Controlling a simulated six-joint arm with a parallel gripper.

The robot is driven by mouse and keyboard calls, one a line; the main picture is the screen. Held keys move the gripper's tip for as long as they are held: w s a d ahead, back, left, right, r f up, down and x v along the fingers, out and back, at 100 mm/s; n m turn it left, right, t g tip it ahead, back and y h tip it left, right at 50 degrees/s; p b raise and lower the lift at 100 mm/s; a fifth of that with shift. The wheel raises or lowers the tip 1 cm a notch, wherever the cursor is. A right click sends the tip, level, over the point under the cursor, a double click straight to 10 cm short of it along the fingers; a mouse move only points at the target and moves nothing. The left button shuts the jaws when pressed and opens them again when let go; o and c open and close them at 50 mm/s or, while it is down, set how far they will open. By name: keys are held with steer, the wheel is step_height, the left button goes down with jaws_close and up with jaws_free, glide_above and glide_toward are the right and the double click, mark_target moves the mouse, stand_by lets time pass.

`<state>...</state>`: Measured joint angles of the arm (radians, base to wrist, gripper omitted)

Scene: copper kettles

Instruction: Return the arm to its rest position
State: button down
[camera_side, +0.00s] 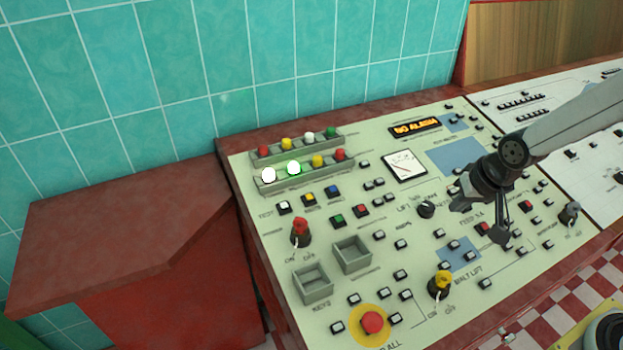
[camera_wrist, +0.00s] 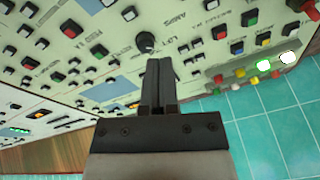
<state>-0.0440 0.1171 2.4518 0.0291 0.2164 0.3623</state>
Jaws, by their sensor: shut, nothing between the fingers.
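My gripper (camera_side: 502,234) hangs over the right part of the cream control panel (camera_side: 330,240) in the side view, with its dark fingers pointing down. In the wrist view its two fingers (camera_wrist: 160,64) lie side by side, shut and empty. A black rotary knob (camera_wrist: 146,42) shows just beyond the fingertips there. The same kind of knob (camera_side: 426,209) is left of my gripper in the side view. I cannot tell the exact gap between the fingertips and the panel. My grey arm comes in from the right edge and hides part of the panel.
A red-capped switch (camera_side: 300,229), a yellow-capped switch (camera_side: 440,282) and a grey-topped switch (camera_side: 570,213) stand up from the panel. A red mushroom button (camera_side: 372,322) is near the front. The red side desk (camera_side: 120,220) is bare.

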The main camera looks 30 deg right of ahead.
steer(key=s+n, duration=0.1)
steer(key=s, duration=0.1)
steer(key=s+d+n+g, duration=0.1)
steer(key=s+n, duration=0.2)
steer(key=shift+s+d, duration=0.3)
stand_by(1.3)
